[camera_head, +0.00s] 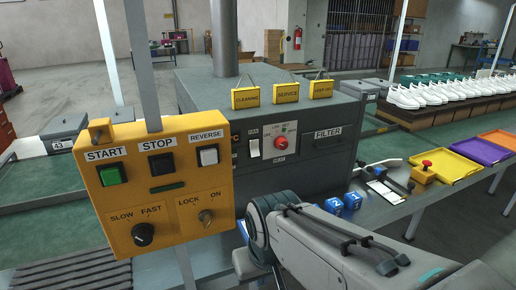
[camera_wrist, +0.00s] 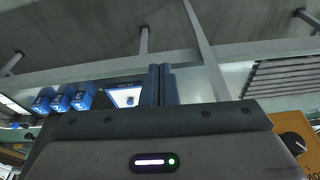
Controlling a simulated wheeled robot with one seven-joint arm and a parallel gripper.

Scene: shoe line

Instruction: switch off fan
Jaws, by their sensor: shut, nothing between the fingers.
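The fan switch (camera_head: 254,147) is a white rocker under a FAN label on the front of the grey machine (camera_head: 330,105), left of a red knob (camera_head: 281,143). I cannot tell which way the rocker is set. My arm reaches in from the lower right in the head view, its wrist below the machine front and right of the yellow panel (camera_head: 218,185). My gripper (camera_wrist: 161,85) shows in the wrist view with its two dark fingers together and nothing between them. Its fingertips are hidden in the head view, and the switch is not seen in the wrist view.
The yellow panel carries START, STOP and REVERSE buttons and a speed knob (camera_head: 143,234); this knob shows in the wrist view (camera_wrist: 294,143). Blue cubes (camera_head: 352,201) lie near my arm. A yellow box with a red button (camera_head: 424,173) and coloured trays (camera_head: 447,167) stand right.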

